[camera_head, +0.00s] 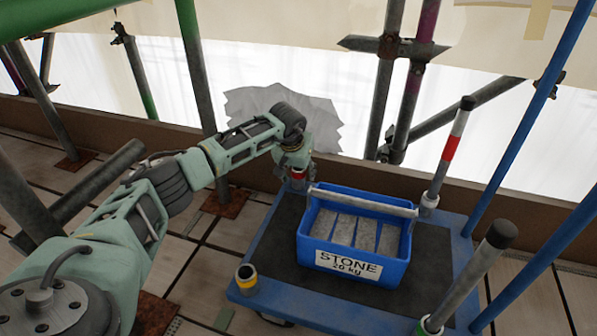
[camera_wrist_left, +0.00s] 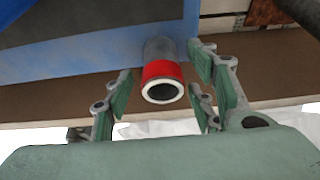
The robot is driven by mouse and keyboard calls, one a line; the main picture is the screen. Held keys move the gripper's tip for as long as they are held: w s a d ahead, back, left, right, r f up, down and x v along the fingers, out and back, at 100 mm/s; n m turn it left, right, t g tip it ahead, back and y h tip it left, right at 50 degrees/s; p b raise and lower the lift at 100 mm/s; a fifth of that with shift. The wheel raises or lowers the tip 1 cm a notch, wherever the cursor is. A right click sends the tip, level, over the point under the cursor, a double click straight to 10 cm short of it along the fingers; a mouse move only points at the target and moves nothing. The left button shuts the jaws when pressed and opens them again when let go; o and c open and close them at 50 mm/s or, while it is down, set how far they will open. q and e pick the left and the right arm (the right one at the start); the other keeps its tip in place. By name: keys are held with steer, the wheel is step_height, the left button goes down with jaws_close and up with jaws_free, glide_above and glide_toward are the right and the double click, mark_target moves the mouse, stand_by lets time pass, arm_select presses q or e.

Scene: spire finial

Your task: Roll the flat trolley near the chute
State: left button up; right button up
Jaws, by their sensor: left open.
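The flat trolley (camera_head: 285,240) has a blue frame and a dark deck, and stands in the middle right of the head view. Its blue edge also shows in the wrist view (camera_wrist_left: 130,52). A short grey tube with a red band (camera_head: 298,174) rises at its far left corner. My left gripper (camera_head: 294,168) is at this tube. In the left wrist view the tube's open white-rimmed end (camera_wrist_left: 163,90) lies between the spread green finger pads, with gaps on both sides. My right gripper is not in view. I cannot make out a chute.
A blue crate labelled STONE (camera_head: 347,262) with grey blocks sits on the deck. Upright posts (camera_head: 452,152) stand at the trolley's right corners. A yellow-banded socket (camera_head: 246,278) marks the near left corner. Scaffold poles (camera_head: 392,80) and a brown toe board (camera_head: 240,155) run behind.

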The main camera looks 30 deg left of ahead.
arm_select(q)
jaws_close()
stand_by(0.4)
steer(key=shift+w+d+p, duration=0.15)
steer(key=shift+w+d, duration=0.05)
steer(key=shift+d, duration=0.55)
steer(key=shift+w+d+p, duration=0.1)
steer(key=shift+w+d, duration=0.05)
steer(key=shift+d, duration=0.65)
steer(key=shift+w+d+p, duration=0.15)
steer(key=shift+w+d, duration=0.05)
steer(key=shift+d, duration=0.55)
steer(key=d, duration=0.2)
steer(key=w+d, duration=0.1)
steer(key=d, duration=0.4)
steer(key=shift+w+d, duration=0.1)
steer(key=shift+w, duration=0.25)
steer(key=shift+w+d+b, duration=0.15)
steer(key=shift+w+d, duration=0.05)
steer(key=shift+d, duration=0.7)
steer(key=shift+w+d+b, duration=0.15)
steer(key=shift+w+d, duration=0.1)
steer(key=shift+d, duration=0.7)
steer(key=shift+w+d+b, duration=0.15)
steer(key=shift+w+d, duration=0.05)
steer(key=shift+d, duration=0.7)
